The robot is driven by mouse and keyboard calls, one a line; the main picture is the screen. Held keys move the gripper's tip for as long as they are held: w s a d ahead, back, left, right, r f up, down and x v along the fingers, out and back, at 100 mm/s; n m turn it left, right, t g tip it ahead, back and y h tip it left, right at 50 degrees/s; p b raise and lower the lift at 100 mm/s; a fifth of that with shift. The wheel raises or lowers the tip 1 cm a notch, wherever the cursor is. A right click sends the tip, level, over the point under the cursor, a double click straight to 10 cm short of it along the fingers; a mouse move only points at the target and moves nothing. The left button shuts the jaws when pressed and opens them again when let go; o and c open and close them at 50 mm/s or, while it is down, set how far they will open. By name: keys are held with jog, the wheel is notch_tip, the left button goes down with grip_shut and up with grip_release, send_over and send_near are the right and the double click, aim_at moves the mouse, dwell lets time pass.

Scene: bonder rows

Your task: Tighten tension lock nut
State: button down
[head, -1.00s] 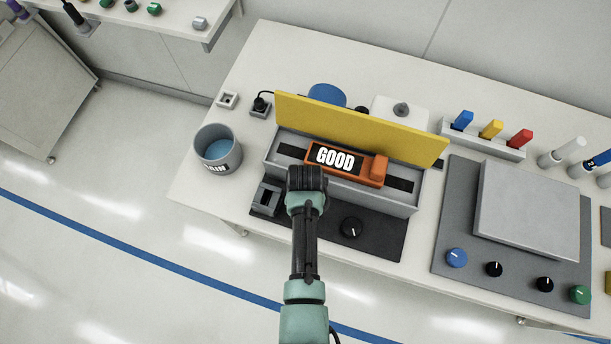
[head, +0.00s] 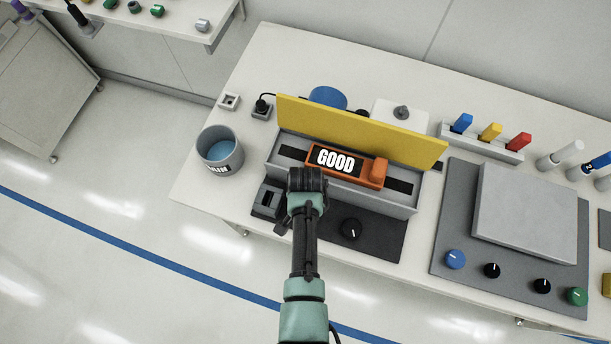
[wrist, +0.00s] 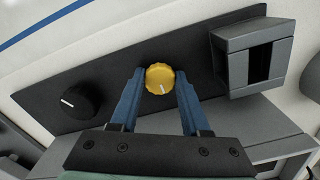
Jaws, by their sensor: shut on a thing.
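A yellow knob (wrist: 160,78) with a white pointer mark, apparently the tension lock nut, sits on a dark panel (wrist: 115,70) in the wrist view. My gripper (wrist: 160,82) is over the panel, its two blue fingers shut on the yellow knob, one on each side. In the head view my gripper (head: 307,182) is at the front of the grey machine (head: 375,195), and my arm's end hides the yellow knob there.
A black knob (head: 351,229) and a grey block with a slot (head: 268,203) flank the gripper. Behind are an orange "GOOD" piece (head: 372,173) and an upright yellow plate (head: 360,125). A grey cup (head: 220,150) stands left; a knobbed grey unit (head: 525,210) stands right.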

jog(key=shift+c, duration=1.9)
grip_release()
notch_tip(320, 180, up, 13)
jog(key=shift+b, duration=0.45)
